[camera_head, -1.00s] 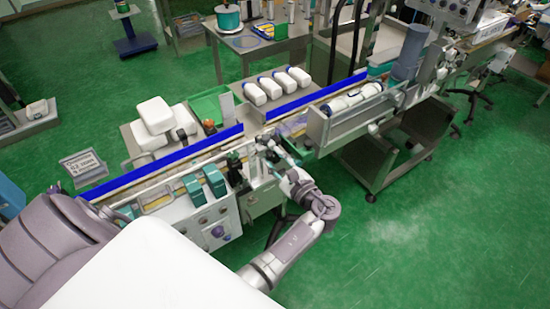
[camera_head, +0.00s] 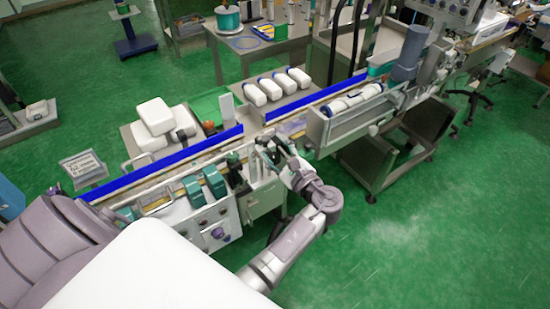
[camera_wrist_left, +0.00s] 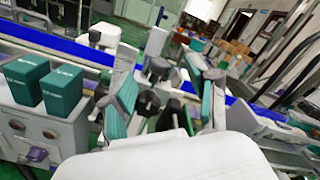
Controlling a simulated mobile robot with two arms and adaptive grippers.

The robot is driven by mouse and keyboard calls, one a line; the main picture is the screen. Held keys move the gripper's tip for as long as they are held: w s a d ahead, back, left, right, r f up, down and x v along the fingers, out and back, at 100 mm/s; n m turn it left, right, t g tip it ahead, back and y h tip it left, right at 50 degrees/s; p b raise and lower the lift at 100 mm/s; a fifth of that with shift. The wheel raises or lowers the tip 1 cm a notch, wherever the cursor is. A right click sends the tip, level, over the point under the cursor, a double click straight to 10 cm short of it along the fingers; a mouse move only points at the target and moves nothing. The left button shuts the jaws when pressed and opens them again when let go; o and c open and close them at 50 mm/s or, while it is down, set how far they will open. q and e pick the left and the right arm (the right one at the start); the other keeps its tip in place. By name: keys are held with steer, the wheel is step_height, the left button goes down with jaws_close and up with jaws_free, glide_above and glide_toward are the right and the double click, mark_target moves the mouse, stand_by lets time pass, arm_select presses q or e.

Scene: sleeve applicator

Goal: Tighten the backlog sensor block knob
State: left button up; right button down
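The sensor block (camera_head: 236,165), with a green top and dark knobs, stands at the conveyor's near edge in the head view. My left gripper (camera_head: 270,153) is just right of it, over the conveyor edge. In the left wrist view, my left gripper (camera_wrist_left: 165,100) has its two teal-padded fingers spread apart. Several black knobs (camera_wrist_left: 158,69) on dark stems show between and behind the fingers. I cannot tell which is the backlog knob or whether a finger touches one. My right gripper is not in view.
Two teal boxes (camera_head: 214,181) sit on the conveyor side left of the block, above a purple knob (camera_head: 218,233). Blue guide rails (camera_head: 165,162) run along the conveyor. Green floor (camera_head: 410,240) is open at the right front.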

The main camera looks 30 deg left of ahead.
arm_select(q)
step_height(320, 180, up, 6)
steer(key=shift+f, duration=0.15)
stand_by(0.5)
